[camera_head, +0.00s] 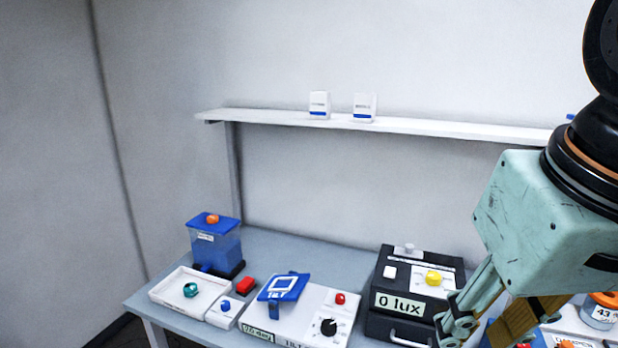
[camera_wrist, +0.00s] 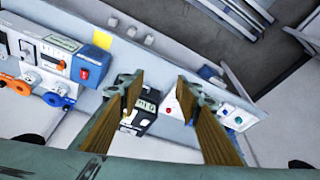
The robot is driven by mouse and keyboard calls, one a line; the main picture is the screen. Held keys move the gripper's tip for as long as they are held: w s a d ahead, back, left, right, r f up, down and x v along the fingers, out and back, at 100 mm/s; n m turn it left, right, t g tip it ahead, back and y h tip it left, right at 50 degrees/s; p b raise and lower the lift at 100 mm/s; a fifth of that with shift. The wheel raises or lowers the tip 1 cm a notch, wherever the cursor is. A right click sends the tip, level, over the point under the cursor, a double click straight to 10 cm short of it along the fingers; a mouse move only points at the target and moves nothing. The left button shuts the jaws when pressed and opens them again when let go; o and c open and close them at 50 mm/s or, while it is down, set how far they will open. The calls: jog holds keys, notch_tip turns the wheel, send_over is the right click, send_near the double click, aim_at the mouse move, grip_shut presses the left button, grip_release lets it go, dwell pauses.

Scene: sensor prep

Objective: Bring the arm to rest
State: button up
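My gripper (camera_head: 472,332) hangs from the arm at the right of the head view, in front of the right part of the bench. In the wrist view its two brown-padded fingers (camera_wrist: 160,95) stand apart with nothing held between them. The lower ends of the fingers run towards the bottom edge of the head view. The black light box (camera_head: 388,329) reading "0 lux" is just left of the fingers in the head view. The arm hides part of the bench behind it.
Wall space above is clear.

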jog(key=s, duration=0.1)
jog(key=s+f, duration=0.1)
jog(key=s+d+f, duration=0.1)
jog(key=s, duration=0.1)
